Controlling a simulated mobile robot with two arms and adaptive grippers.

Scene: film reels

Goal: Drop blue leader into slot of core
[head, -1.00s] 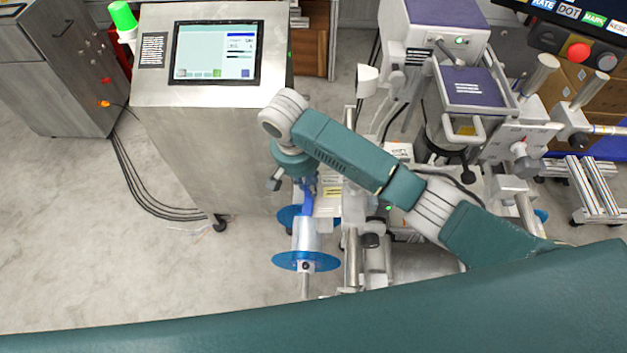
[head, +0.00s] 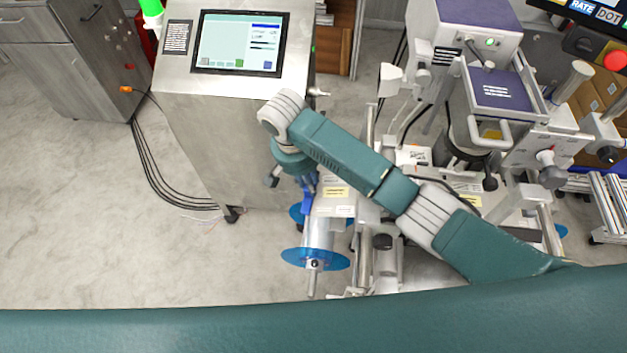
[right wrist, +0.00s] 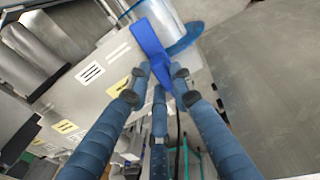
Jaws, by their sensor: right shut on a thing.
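The blue leader (right wrist: 150,40) is a flat blue strip held between the fingers of my right gripper (right wrist: 162,75). In the head view a short part of the leader (head: 307,203) shows below the right gripper (head: 305,182). The pale core (head: 319,234) sits between two translucent blue discs, and it shows at the top of the right wrist view (right wrist: 165,18). The leader's far end overlaps the core's near edge in that view; I cannot tell whether they touch. The slot is not discernible. My left gripper is not in view.
A steel cabinet with a screen (head: 240,42) stands left of the core. The machine with a purple-topped unit (head: 500,88) is on the right. A blue disc (head: 315,259) and a shaft end face the front. Open floor (head: 80,230) lies to the left.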

